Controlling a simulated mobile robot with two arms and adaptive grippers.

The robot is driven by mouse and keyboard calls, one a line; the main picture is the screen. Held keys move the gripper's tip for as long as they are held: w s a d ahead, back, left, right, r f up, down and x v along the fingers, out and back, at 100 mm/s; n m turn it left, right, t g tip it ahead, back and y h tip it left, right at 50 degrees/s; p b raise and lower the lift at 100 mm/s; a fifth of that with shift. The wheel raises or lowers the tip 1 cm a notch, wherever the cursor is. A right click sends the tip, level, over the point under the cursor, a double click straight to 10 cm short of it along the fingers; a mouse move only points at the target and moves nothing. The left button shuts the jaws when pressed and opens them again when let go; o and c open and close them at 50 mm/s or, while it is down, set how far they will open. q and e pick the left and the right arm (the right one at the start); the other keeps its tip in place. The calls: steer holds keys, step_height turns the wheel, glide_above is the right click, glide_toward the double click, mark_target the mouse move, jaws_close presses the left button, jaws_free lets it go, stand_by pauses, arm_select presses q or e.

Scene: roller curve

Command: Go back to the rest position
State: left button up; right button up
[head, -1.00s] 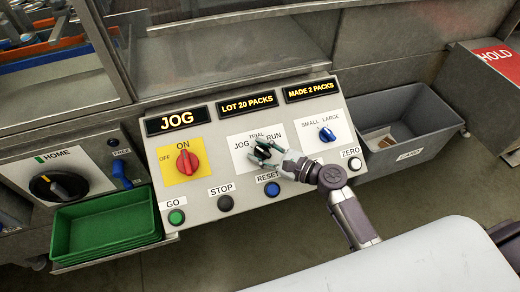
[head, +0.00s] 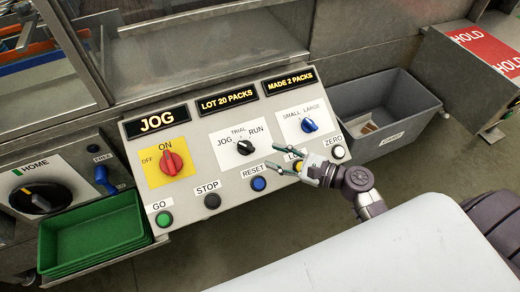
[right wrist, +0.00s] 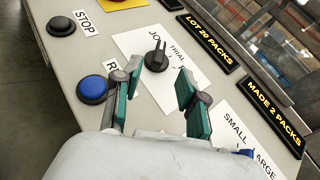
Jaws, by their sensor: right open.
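My right gripper (head: 277,158) is open and empty in front of the control panel (head: 205,160), over its lower right part between the blue reset button and the label at its right. The black mode knob (head: 244,147), marked JOG, TRIAL and RUN, is clear of the fingers. In the right wrist view my right gripper (right wrist: 152,88) has its fingers spread, with the mode knob (right wrist: 156,57) beyond them and the blue reset button (right wrist: 92,89) beside the left finger. The display (head: 157,122) reads JOG. My left gripper is not in view.
A grey bin (head: 410,135) stands right of the panel, with a HOLD box (head: 485,50) farther right. A green tray (head: 92,236) and the HOME dial (head: 40,197) are at the left. The red main switch (head: 172,162) is on the panel. Floor shows below.

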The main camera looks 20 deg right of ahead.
steer(key=shift+v, duration=1.05)
